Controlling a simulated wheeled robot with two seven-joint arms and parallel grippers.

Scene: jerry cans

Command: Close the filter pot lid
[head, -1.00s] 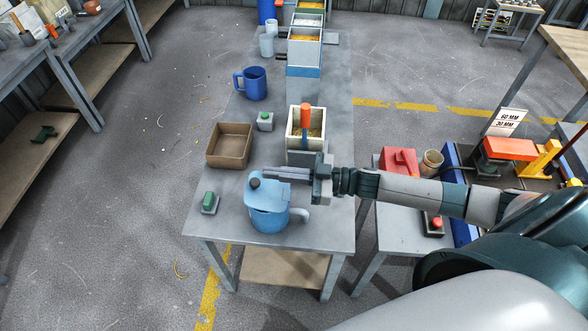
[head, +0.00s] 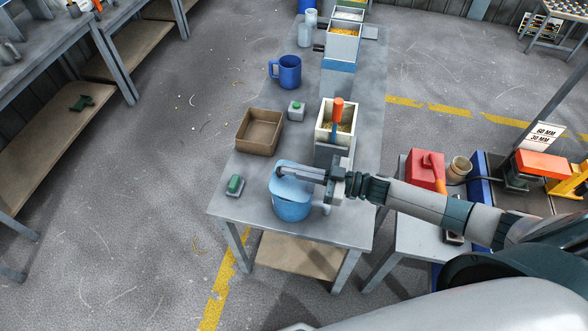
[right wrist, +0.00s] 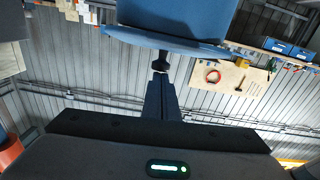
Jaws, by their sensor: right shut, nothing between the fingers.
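The light-blue filter pot (head: 292,208) stands upright near the front of the grey table. Its paler lid (head: 296,186) lies over the top; from the head I cannot tell whether it is fully seated. My right gripper (head: 284,171) comes in from the right, shut and empty, with its tips over the lid. In the right wrist view the lid (right wrist: 165,39) shows nearly edge-on, slightly slanted, against the pot body. Its dark knob (right wrist: 160,62) is right at the tips of my right gripper (right wrist: 160,76); whether they touch is unclear. My left gripper is out of view.
A bin with an orange-handled tool (head: 337,108) is behind my right gripper. A red can (head: 426,170) stands on the side table.

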